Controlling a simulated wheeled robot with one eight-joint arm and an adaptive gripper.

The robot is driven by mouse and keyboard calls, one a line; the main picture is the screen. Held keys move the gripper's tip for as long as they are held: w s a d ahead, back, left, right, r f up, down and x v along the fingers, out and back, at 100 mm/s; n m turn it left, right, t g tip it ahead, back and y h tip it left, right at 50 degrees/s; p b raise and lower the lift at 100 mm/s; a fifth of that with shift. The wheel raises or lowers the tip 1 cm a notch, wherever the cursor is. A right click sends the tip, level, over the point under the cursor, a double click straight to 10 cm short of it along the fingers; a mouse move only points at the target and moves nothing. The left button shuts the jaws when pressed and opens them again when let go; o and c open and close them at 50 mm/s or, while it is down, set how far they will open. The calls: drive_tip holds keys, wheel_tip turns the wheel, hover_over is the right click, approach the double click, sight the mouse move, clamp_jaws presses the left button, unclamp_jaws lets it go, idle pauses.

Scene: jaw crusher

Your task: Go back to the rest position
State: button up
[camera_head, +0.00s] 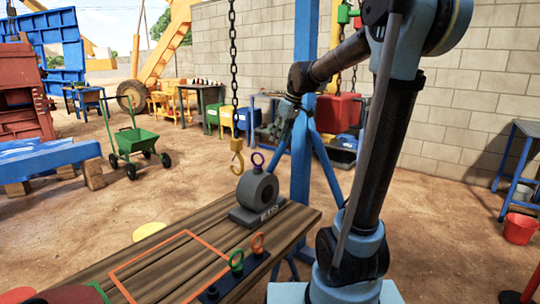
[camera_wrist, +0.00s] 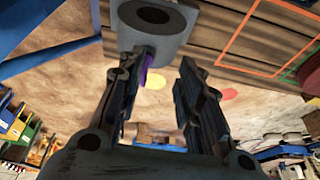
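My gripper (camera_wrist: 165,75) is open, its two dark fingers well apart and nothing held between them. In the head view my gripper (camera_head: 284,122) hangs behind and above the bench, right of the chain. A grey bearing block (camera_head: 258,190) with a round hole stands on the wooden bench (camera_head: 190,235), a purple eye bolt (camera_head: 258,159) on its top. In the wrist view the grey block (camera_wrist: 160,25) is at the top, and the purple eye bolt (camera_wrist: 146,62) shows beside the left finger, partly hidden.
A yellow hook (camera_head: 237,160) hangs on a chain left of the block. Green (camera_head: 237,260) and orange (camera_head: 257,243) eye bolts stand in a dark holder beside an orange outline on the bench. A blue post (camera_head: 303,100) rises behind the bench. A red bucket (camera_head: 519,228) stands at right.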

drive_tip(key=s+d+f+m+h, duration=0.1)
drive_tip(key=s+d+f+m, duration=0.2)
drive_tip(key=s, duration=0.7)
drive_tip(key=s+d+f+m+h, duration=0.1)
drive_tip(key=s+d+f+m, duration=0.2)
drive_tip(key=s+d+f, duration=0.4)
drive_tip(key=s+d+f+m+h, duration=0.1)
drive_tip(key=s+d+f+m, duration=0.3)
drive_tip(key=s+f, duration=0.6)
drive_tip(key=s+d, duration=0.1)
drive_tip(key=s, duration=0.3)
drive_tip(key=shift+f, duration=0.15)
drive_tip(key=shift+w+f, duration=0.2)
drive_tip(key=shift+w, duration=0.3)
